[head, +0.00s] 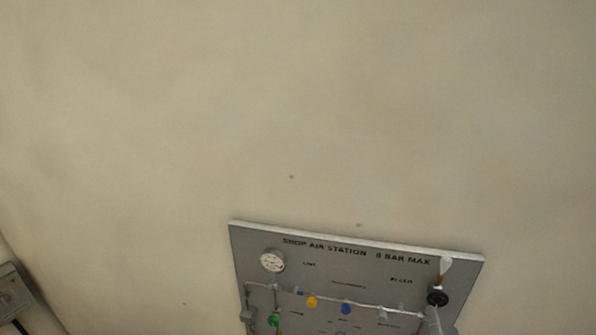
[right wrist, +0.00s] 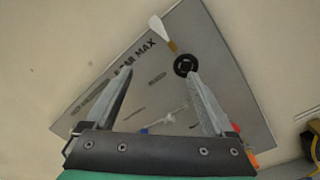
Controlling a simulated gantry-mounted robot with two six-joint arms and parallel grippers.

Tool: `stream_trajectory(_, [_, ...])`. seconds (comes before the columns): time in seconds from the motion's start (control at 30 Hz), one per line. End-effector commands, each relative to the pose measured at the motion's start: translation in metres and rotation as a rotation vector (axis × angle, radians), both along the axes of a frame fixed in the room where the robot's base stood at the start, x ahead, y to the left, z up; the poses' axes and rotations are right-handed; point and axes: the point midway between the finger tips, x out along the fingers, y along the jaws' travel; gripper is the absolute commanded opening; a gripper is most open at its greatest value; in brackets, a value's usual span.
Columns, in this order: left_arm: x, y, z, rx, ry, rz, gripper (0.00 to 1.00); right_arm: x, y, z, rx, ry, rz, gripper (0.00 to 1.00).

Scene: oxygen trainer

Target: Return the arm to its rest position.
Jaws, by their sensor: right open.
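My right gripper (right wrist: 161,74) is open, with its two fingers spread over the grey panel in the right wrist view. Nothing shows between the fingers. The tip of its right finger overlaps the lower edge of a black round fitting (right wrist: 185,64); I cannot tell whether they touch. The grey panel (head: 350,262), lettered "SHOP AIR STATION 8 BAR MAX", shows at the bottom of the head view and also in the right wrist view (right wrist: 205,40). I cannot make out either gripper clearly in the head view. My left gripper does not show.
The panel carries a white gauge (head: 272,261), a yellow knob (head: 312,302), a blue knob (head: 346,308), a green knob (head: 274,320) and a white tapered piece (head: 445,265) above the black fitting. A grey box (head: 10,291) is at far left. The wall above is bare.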

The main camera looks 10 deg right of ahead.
Motion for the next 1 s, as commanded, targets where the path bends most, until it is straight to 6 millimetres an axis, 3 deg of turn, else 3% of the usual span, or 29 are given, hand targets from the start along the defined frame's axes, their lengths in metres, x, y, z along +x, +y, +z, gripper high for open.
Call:
stream_trajectory(0.1, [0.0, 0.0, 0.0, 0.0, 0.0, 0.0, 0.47, 0.014, 0.023, 0.088, -0.007, -0.176, 0.054, 0.88])
stream_trajectory(0.23, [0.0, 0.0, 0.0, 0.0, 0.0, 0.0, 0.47, 0.006, 0.056, 0.201, 0.151, -0.433, 0.177, 0.88])
stream_trajectory(0.33, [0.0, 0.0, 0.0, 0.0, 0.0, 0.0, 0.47, -0.021, 0.081, 0.283, 0.434, -0.642, 0.358, 0.88])
stream_trajectory(0.4, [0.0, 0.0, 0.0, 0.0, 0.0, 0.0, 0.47, -0.049, 0.098, 0.336, 0.704, -0.772, 0.542, 0.88])
stream_trajectory(0.5, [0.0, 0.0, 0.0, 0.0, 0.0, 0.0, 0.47, -0.085, 0.114, 0.382, 1.104, -0.858, 0.814, 0.88])
stream_trajectory(0.63, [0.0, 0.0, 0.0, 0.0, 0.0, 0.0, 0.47, -0.11, 0.125, 0.401, 1.594, -0.813, 1.083, 0.88])
stream_trajectory(0.8, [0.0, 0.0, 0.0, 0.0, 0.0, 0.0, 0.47, -0.108, 0.131, 0.395, 2.044, -0.684, 1.214, 0.88])
stream_trajectory(1.0, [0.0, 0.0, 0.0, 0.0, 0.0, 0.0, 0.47, -0.106, 0.13, 0.393, 2.178, -0.651, 1.242, 0.88])
